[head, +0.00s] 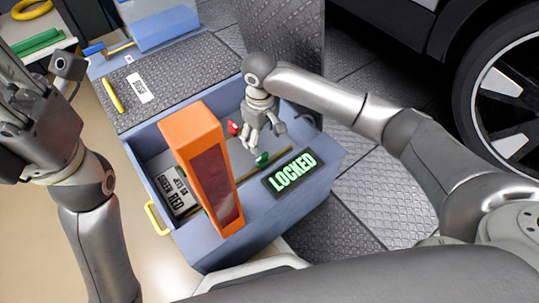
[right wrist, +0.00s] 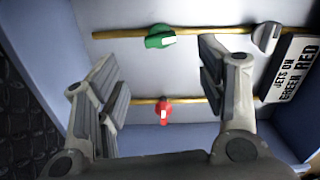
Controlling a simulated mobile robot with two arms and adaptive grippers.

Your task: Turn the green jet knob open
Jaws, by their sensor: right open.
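The green jet knob (head: 262,159) sits on a brass pipe inside the blue box. My right gripper (head: 252,139) is inside the box, open and empty. Its fingers (right wrist: 160,84) are spread on either side of the knobs' column, apart from both knobs. My left gripper (head: 28,108) is raised at the left, away from the box.
An orange frame with a dark red panel (head: 214,180) stands over the box. A lit "LOCKED" sign (head: 292,172) is on its near right rim. A grey knob (right wrist: 267,37) and a "JETS ON GREEN RED" placard (right wrist: 297,68) are to the right. A car wheel (head: 507,110) stands at far right.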

